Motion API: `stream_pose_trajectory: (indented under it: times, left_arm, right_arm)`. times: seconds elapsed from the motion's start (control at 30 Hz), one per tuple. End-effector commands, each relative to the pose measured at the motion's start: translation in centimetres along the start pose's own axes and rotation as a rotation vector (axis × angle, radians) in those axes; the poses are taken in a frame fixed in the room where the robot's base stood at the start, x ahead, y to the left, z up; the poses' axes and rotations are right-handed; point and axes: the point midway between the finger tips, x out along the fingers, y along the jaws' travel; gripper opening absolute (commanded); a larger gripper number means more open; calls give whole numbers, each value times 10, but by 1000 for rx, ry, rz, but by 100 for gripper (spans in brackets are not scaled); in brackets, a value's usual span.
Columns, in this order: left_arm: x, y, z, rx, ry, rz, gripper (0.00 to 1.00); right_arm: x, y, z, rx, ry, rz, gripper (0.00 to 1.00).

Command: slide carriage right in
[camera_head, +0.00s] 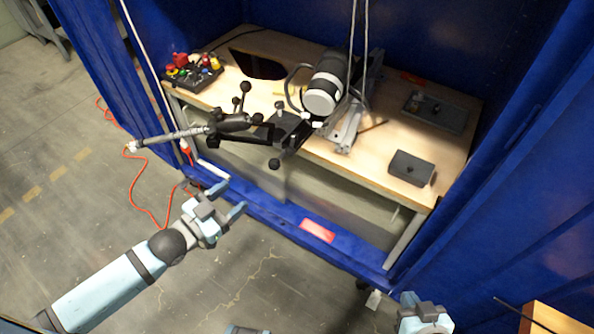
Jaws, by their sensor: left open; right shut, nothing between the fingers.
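A grey metal rail (346,127) runs across the wooden table, with a black and white cylinder (322,94) lying beside it. A dark block with ball knobs (285,130) sits at the table's front edge, near the rail's front end. Which part is the right carriage I cannot tell. My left gripper (229,201) is open and empty, in front of the table's front left, apart from the block and below it in the picture. My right gripper (423,312) is at the bottom edge, shut and empty, partly cut off, far from the rail.
A jointed black and silver arm (200,130) reaches left over the table's front edge. A button box (192,74) stands at the back left. A dark box (411,168) and a grey tray (436,111) lie at the right. Blue curtains (520,180) enclose the table.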

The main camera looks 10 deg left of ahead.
Motion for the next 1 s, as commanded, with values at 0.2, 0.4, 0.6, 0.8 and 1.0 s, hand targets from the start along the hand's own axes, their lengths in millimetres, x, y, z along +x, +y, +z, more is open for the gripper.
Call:
stream_pose_trajectory:
  times: [0.2,0.4,0.6,0.8,1.0]
  left_arm:
    - [18,-1,-1,2,6,0,58]
    - [59,-1,-1,3,7,0,58]
    - [100,-1,0,2,5,-1,58]
    - [128,-1,0,2,4,0,58]
    - [138,-1,0,2,2,1,58]
  right_arm:
    - [0,-2,-1,1,5,-3,0]
    - [2,-2,-1,0,9,-3,0]
    - [3,-2,0,-3,12,-2,0]
    - [3,-2,0,-6,14,-2,0]
    - [3,-1,1,-8,14,-2,0]
